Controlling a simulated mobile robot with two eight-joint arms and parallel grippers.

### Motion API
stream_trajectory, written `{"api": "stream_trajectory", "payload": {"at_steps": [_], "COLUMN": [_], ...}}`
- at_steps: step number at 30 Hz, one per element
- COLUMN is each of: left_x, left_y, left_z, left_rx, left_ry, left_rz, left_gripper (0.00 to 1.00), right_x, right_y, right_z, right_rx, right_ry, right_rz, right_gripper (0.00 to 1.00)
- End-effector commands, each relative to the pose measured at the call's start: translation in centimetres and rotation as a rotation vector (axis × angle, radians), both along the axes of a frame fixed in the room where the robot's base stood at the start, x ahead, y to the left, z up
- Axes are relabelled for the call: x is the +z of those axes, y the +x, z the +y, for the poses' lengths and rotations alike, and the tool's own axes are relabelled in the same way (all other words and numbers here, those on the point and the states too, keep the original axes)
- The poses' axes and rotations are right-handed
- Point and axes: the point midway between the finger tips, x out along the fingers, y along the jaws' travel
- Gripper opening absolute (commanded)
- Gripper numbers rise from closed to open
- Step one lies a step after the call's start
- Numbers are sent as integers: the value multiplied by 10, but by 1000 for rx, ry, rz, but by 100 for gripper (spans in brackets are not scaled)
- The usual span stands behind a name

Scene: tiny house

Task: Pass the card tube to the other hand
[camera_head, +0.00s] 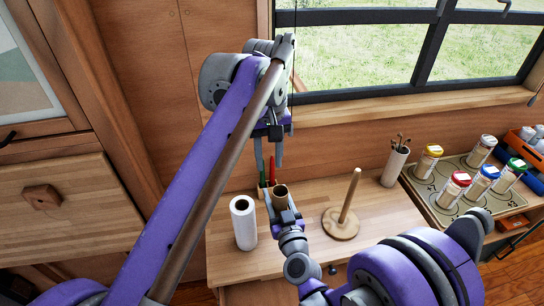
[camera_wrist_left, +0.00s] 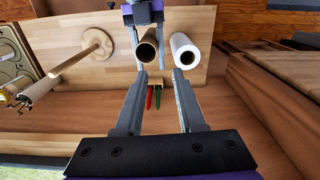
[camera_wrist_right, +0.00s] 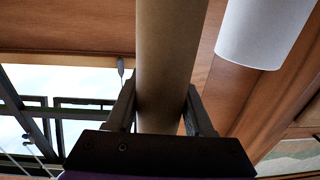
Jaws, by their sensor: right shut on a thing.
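The brown card tube (camera_head: 281,190) is upright in my right gripper (camera_wrist_right: 160,102), whose fingers close on its two sides. It fills the middle of the right wrist view (camera_wrist_right: 170,55). In the left wrist view its open end (camera_wrist_left: 147,50) faces the camera. My left gripper (camera_head: 268,163) is open and empty above the table's back edge, pointing down. In the left wrist view its fingertips (camera_wrist_left: 159,73) are apart, with the tube's end just beyond them, nearer the left finger. I see no contact between left gripper and tube.
A white paper roll (camera_head: 243,224) stands close beside the tube. A small holder with red and green pens (camera_wrist_left: 154,95) is behind it. A wooden peg stand (camera_head: 341,219), a brush cup (camera_head: 395,166) and a tray of jars (camera_head: 428,189) are to the right. The window wall is behind.

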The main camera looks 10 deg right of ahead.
Motion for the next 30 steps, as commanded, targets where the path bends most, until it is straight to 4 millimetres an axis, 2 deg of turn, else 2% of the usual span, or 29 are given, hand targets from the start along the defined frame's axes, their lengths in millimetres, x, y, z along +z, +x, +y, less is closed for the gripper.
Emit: {"api": "stream_trajectory", "payload": {"at_steps": [4, 7, 21, 25, 30], "left_x": [-2, -11, -95, -109, -118], "left_y": [1, 1, 1, 1, 1], "left_z": [-7, -8, -7, -7, -7], "left_rx": [4, 5, 4, 4, 4], "left_ry": [6, 6, 6, 6, 6], "left_rz": [12, 12, 10, 10, 10], "left_gripper": [38, 38, 38, 38, 38], "right_x": [0, 0, 0, 0, 0], "right_y": [0, 0, 0, 0, 0], "right_z": [0, 0, 0, 0, 0], "right_rx": [0, 0, 0, 0, 0], "right_ry": [0, 0, 0, 0, 0], "right_rz": [0, 0, 0, 0, 0], "right_gripper": [1, 1, 1, 1, 1]}}
